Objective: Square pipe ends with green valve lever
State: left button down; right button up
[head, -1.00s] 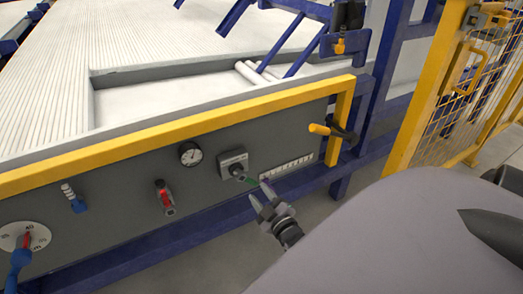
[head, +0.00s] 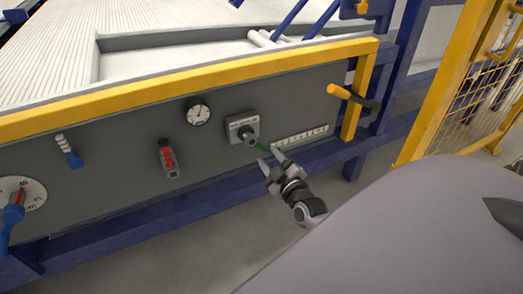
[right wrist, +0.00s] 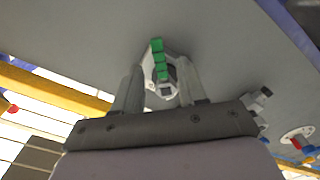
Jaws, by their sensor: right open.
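The green valve lever (head: 260,146) sticks out from a grey square valve box (head: 240,124) on the dark control panel. My right gripper (head: 268,156) is open, with its fingertips at the lever's outer end. No square pipe ends can be made out clearly. My left gripper is not in view.
The panel also carries a round gauge (head: 198,112), a red lever (head: 167,156), a blue-handled valve (head: 70,155) and a dial (head: 20,194). A yellow rail (head: 180,83) runs above. A yellow handle (head: 348,96) sticks out at right, near a yellow mesh fence (head: 468,85).

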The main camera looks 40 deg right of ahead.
aim_at(263, 149)
jog(key=b+x, duration=0.1)
jog(key=x, duration=0.4)
jog(key=shift+w+d+b, duration=0.15)
jog(key=shift+w+b, duration=0.15)
jog(key=shift+b, duration=0.1)
jog(key=shift+w, duration=0.1)
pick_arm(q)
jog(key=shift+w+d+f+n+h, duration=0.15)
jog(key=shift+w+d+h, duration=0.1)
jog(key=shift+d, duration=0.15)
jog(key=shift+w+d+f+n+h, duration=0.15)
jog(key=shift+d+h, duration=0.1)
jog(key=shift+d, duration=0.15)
pick_arm(e)
grip_shut()
